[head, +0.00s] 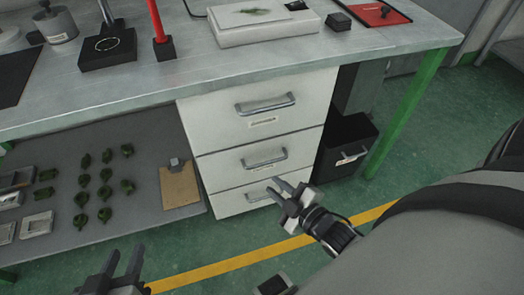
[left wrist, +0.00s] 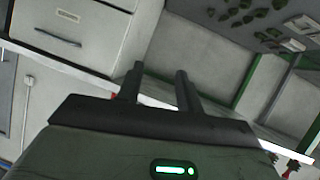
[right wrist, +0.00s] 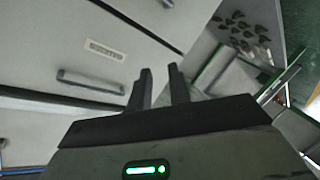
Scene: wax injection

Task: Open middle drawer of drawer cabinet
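The white drawer cabinet (head: 187,132) stands under the workbench with three stacked drawers, all looking closed. The middle drawer (head: 225,165) has a silver bar handle (head: 264,160). My right gripper (head: 282,184) is open and empty, in front of the bottom drawer (head: 228,201), just below the middle handle and partly covering the lower handle. The right wrist view shows its two parted fingers (right wrist: 159,85) with a drawer handle (right wrist: 91,81) to their left. My left gripper (head: 124,262) is open and empty at the lower left, away from the cabinet; its fingers (left wrist: 158,85) also show in the left wrist view.
A grey lower shelf (head: 140,170) left of the cabinet carries green parts and a clipboard (head: 180,187). A black bin (head: 346,148) and a green table leg (head: 405,115) stand to the right.

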